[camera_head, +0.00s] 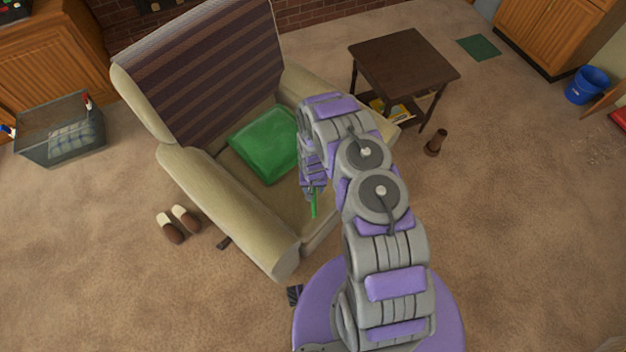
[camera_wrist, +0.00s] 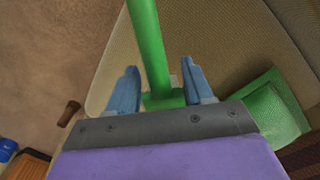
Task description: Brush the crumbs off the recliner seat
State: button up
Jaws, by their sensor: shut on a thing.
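The beige recliner (camera_head: 215,205) has a dark striped cover over its back and a green cushion (camera_head: 265,143) on its seat. My gripper (camera_head: 313,192) is over the front right part of the seat (camera_head: 290,205). In the wrist view my gripper (camera_wrist: 160,75) is shut on a green stick-like tool (camera_wrist: 147,35), with a blue finger on each side. The tool's far end runs out of the top of that view. The seat fabric (camera_wrist: 225,40) and the cushion (camera_wrist: 270,112) show there too. I cannot make out any crumbs; my arm hides part of the seat.
A dark side table (camera_head: 403,62) stands right of the recliner, with a brown object (camera_head: 436,143) on the carpet by it. Slippers (camera_head: 178,224) and a grey bin (camera_head: 62,135) lie to the left. A blue bucket (camera_head: 587,86) is far right. Carpet at right is open.

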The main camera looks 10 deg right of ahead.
jog(key=shift+s+a+f, duration=0.15)
jog(key=shift+f, duration=0.45)
jog(key=shift+f+b, duration=0.45)
jog(key=f+b, duration=0.2)
jog(key=f, duration=0.1)
jog(key=shift+s+d+f, duration=0.1)
jog(key=shift+d+f, duration=0.1)
jog(key=shift+a+f+b, duration=0.15)
jog(key=shift+f+b, duration=0.35)
jog(key=shift+f, duration=0.15)
jog(key=shift+f+b, duration=0.45)
jog(key=shift+f, duration=0.5)
